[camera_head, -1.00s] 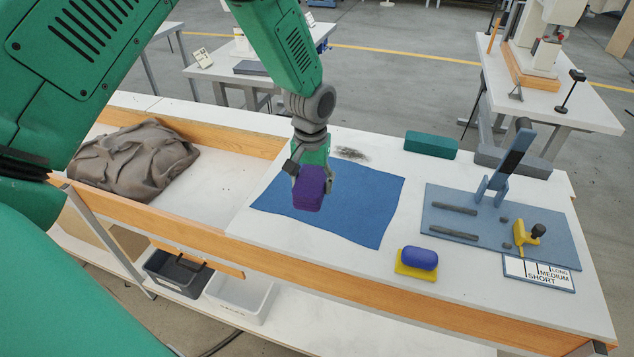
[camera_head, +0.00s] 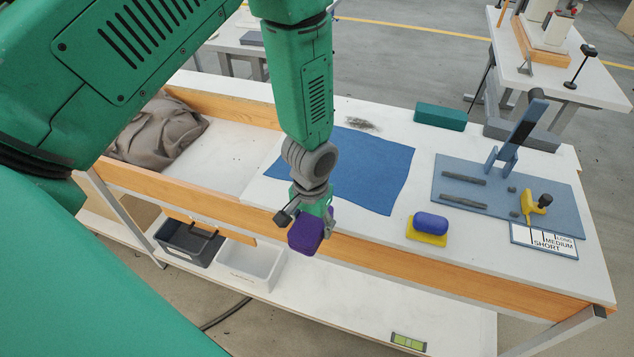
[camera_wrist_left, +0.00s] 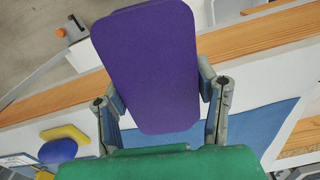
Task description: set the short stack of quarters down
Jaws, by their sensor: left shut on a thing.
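My left gripper (camera_head: 312,222) is shut on a purple stack (camera_head: 306,234), which I take to be the quarters. In the head view it hangs in front of the bench's wooden front edge, nearer to me than the blue cloth (camera_head: 375,180). In the left wrist view the purple stack (camera_wrist_left: 150,65) is a rounded slab between the two fingers, hiding part of the bench behind. Its single layers cannot be made out. A blue rounded stack (camera_head: 430,222) rests on a yellow piece (camera_head: 427,237) on the bench. My right gripper is not in view.
A blue-grey board (camera_head: 465,200) with an upright lever and yellow tool (camera_head: 536,208) lies at the right. Before it is a LONG/MEDIUM/SHORT card (camera_head: 543,240). A teal block (camera_head: 440,116) stands behind. Grey (camera_head: 190,243) and white bins (camera_head: 250,262) sit below.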

